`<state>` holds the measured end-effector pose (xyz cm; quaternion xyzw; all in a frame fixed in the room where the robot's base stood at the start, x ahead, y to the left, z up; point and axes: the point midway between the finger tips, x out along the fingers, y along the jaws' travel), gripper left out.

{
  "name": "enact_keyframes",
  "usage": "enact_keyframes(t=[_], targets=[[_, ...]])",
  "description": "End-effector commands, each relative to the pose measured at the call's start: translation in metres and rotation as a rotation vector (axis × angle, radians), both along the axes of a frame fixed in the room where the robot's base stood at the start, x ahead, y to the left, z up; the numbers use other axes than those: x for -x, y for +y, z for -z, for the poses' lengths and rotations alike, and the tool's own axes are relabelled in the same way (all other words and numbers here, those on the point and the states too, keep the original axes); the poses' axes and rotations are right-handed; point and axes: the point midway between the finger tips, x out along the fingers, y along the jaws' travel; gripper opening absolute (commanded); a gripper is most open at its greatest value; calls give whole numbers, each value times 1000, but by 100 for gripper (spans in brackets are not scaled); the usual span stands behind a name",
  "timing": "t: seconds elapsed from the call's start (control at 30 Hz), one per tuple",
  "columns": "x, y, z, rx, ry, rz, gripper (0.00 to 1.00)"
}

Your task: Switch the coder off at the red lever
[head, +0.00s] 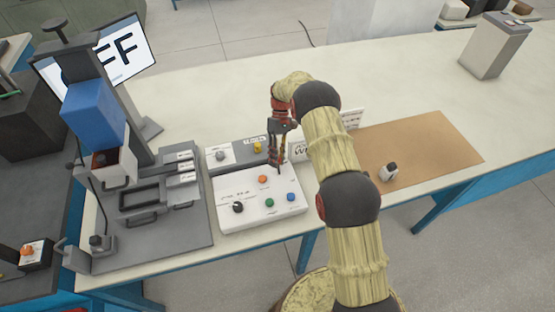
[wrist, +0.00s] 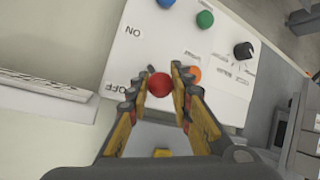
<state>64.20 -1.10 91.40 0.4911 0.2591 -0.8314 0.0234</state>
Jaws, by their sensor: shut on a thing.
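The red lever's round knob (wrist: 160,84) sits between my gripper's two fingers (wrist: 163,74) in the wrist view, and the fingers are shut on it. It stands over the white control box (wrist: 118,72), nearer the printed OFF than the printed ON. In the head view my gripper (head: 276,158) points down at the far right part of the white control box (head: 225,217), and it hides the lever there. The coder (head: 93,122), a machine with a blue block, stands left of the box. A screen (head: 124,52) behind it shows the letters "FF", partly covered.
The box also carries an orange button (head: 262,179), a green button (head: 269,202), a blue button (head: 291,197) and a black knob (head: 238,207). A brown mat (head: 430,145) with a small object lies right of my arm.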

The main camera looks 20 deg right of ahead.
Motion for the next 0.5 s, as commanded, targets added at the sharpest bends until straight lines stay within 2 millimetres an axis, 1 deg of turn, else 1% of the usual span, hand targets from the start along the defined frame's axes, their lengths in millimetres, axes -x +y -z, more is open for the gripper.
enact_keyframes(t=[0.03,0.07,0.4,0.5], targets=[[-1,0,-1,0,-5,0,0],[-1,0,-1,0,-5,0,22],[-1,0,0,0,-2,0,41],[0,0,0,0,-2,0,41]])
